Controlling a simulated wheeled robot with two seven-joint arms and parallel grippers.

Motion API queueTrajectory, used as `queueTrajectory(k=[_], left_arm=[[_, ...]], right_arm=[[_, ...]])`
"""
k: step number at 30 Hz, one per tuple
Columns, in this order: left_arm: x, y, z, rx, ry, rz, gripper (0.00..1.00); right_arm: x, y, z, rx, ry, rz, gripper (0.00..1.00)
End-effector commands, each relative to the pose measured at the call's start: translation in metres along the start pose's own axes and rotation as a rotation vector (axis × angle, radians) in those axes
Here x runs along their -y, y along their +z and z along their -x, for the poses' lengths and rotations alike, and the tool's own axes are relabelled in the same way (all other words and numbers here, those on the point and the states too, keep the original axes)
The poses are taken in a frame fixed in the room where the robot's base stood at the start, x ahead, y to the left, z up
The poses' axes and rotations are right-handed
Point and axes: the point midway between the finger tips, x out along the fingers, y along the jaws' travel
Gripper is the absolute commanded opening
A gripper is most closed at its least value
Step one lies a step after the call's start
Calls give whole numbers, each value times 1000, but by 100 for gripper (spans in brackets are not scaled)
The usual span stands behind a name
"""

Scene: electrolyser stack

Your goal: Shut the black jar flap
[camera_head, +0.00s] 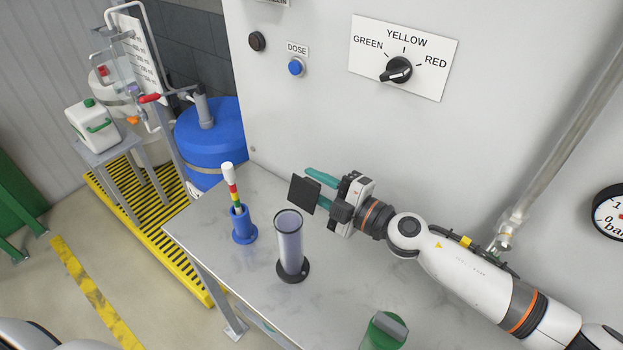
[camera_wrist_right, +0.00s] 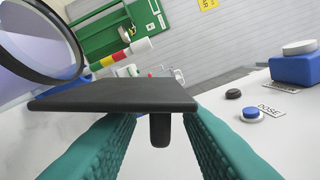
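The jar (camera_head: 291,250) is a clear cylinder with a black base, upright on the bench. Its dark round rim (camera_wrist_right: 78,45) fills the upper left of the right wrist view. The black flap (camera_head: 303,194) is a square plate, tilted up behind and right of the jar's mouth, which is uncovered. In the wrist view the flap (camera_wrist_right: 110,96) lies across the fingertips, with a short black knob below it. My right gripper (camera_head: 322,190) is open; its teal fingers stand apart on either side of the knob. Contact with the flap cannot be told. My left gripper is not in view.
A blue holder (camera_head: 243,226) with a colour-banded stick stands left of the jar. A green container (camera_head: 384,331) stands at the bench's front. The wall behind carries a blue DOSE button (camera_head: 296,67) and a rotary selector (camera_head: 397,70). The bench (camera_head: 350,285) is clear right of the jar.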

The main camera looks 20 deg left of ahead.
Motion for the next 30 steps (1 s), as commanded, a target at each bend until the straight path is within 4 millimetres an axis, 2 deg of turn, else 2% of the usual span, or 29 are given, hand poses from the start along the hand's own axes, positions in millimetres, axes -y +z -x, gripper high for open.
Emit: queueTrajectory(k=[4,13,19,30], left_arm=[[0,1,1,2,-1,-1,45],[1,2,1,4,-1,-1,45],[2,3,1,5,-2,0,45],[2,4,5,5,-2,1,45]], right_arm=[[0,0,-10,0,0,0,32],[0,0,-12,0,0,0,32],[0,0,-12,1,0,0,0],[2,3,-12,0,0,35,0]])
